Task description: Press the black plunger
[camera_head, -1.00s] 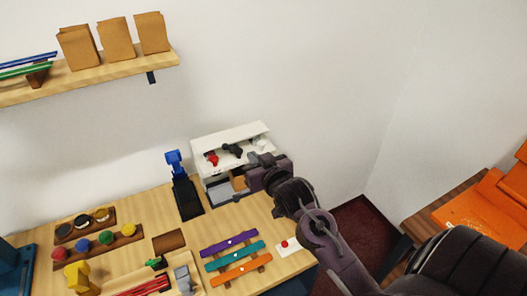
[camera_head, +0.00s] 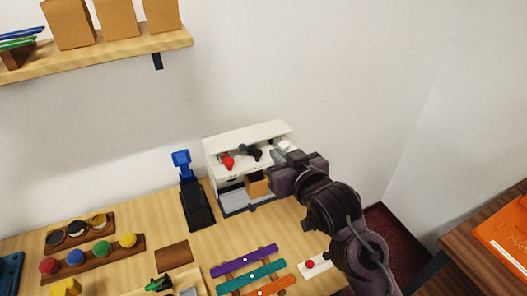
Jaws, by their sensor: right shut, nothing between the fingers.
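A black plunger-like piece (camera_head: 250,152) stands on the shelf of the white cabinet (camera_head: 243,133), right of a red piece (camera_head: 227,163). My right gripper (camera_head: 279,152) is shut and empty at the cabinet's right side, just right of the black piece. A small gap shows between them in the picture; the depth is hard to tell. My gripper and wrist hide the cabinet's right end. My left gripper is out of view.
A blue-topped black device (camera_head: 193,197) stands left of the cabinet. Purple, teal and orange bars (camera_head: 252,271) lie in front, beside a white plate with a red button (camera_head: 310,265). Coloured knobs (camera_head: 90,256) are at left. A wall shelf (camera_head: 110,56) holds brown bags.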

